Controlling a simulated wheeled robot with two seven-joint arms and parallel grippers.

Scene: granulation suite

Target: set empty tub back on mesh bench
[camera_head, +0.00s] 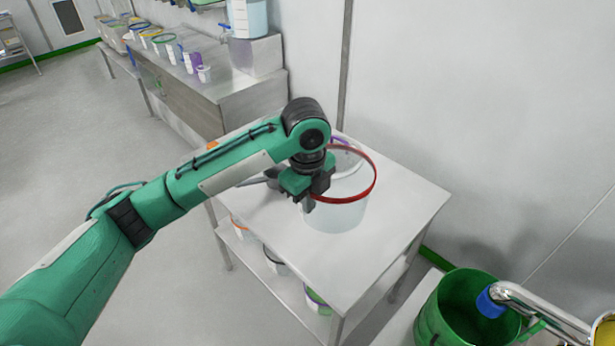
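A clear, pale tub (338,215) with a red rim is at the middle of a light grey bench (400,205), upright. It looks empty, and its base appears to be on the bench top. The top looks smooth; I cannot make out a mesh. My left gripper (311,196) is at the tub's left rim, its dark fingers pointing down and overlapping the rim. Whether they are closed on it I cannot tell. The gripper and wrist hide the tub's left rim. My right gripper is out of view.
A white container (345,154) stands behind the tub. A green bin (462,305) and a steel pipe with a blue end (492,300) are at lower right. A steel counter (230,90) holds several containers. The bench's front and right are clear.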

